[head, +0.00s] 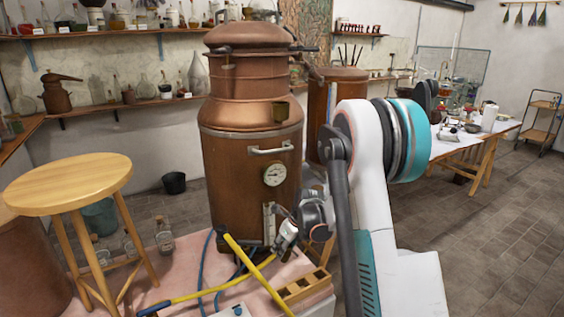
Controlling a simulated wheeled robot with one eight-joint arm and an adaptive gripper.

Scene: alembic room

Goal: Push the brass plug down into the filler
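The large copper still (228,165) stands upright in the middle of the head view. A small dark brass fitting (281,112) sticks out of its shoulder at the right; it may be the filler. I cannot make out a separate brass plug in or on it. My gripper (287,232) is low at the still's right front, beside the upright gauge strip, well below the brass fitting. Its fingers are small and partly hidden, so I cannot tell whether they are open or hold anything.
A round wooden stool (70,184) stands at the left. A dial gauge (275,175) and handle (270,149) project from the still. Open floor lies at the right.

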